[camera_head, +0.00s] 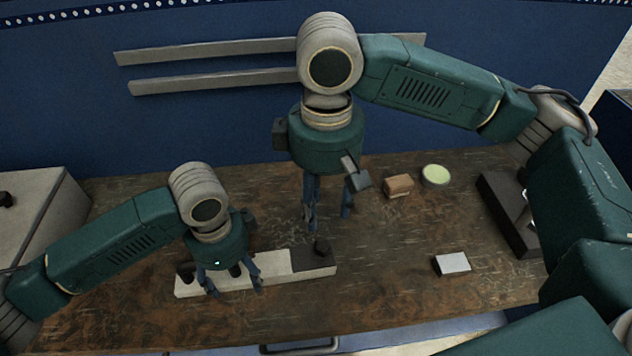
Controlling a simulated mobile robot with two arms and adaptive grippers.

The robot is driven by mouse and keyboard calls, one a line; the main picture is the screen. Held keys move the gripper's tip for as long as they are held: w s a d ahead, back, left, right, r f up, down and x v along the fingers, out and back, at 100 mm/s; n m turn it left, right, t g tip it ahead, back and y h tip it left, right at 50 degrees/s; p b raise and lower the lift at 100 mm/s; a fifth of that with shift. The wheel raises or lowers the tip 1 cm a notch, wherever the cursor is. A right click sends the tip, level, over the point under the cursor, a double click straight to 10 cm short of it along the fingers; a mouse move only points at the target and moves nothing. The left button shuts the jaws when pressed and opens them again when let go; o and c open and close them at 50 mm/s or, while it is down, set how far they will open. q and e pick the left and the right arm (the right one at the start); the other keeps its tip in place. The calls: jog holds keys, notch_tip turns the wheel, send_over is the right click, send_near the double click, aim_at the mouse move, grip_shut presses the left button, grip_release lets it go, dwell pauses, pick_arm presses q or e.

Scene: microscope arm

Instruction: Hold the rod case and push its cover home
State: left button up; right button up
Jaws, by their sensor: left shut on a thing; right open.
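The rod case (275,276) is a long, pale, low box lying on the table at the front centre. A dark grey cover (303,261) sits over its right part, and a dark knob (321,246) stands at that end. My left gripper (236,288) points down over the left half of the case and is shut on it, hiding part of it. A dark piece shows at the case's left end. My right gripper (328,221) is open and empty, pointing down just behind the cover and knob. I cannot tell its exact height above the table.
A brown block (398,186) and a round pale-green dish (435,175) are at the back right. A small white box (452,263) lies at the right, near a dark device (510,215). A grey box (35,215) stands at the left. The table between case and white box is clear.

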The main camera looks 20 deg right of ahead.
pick_arm(q)
jog(key=o, duration=1.8)
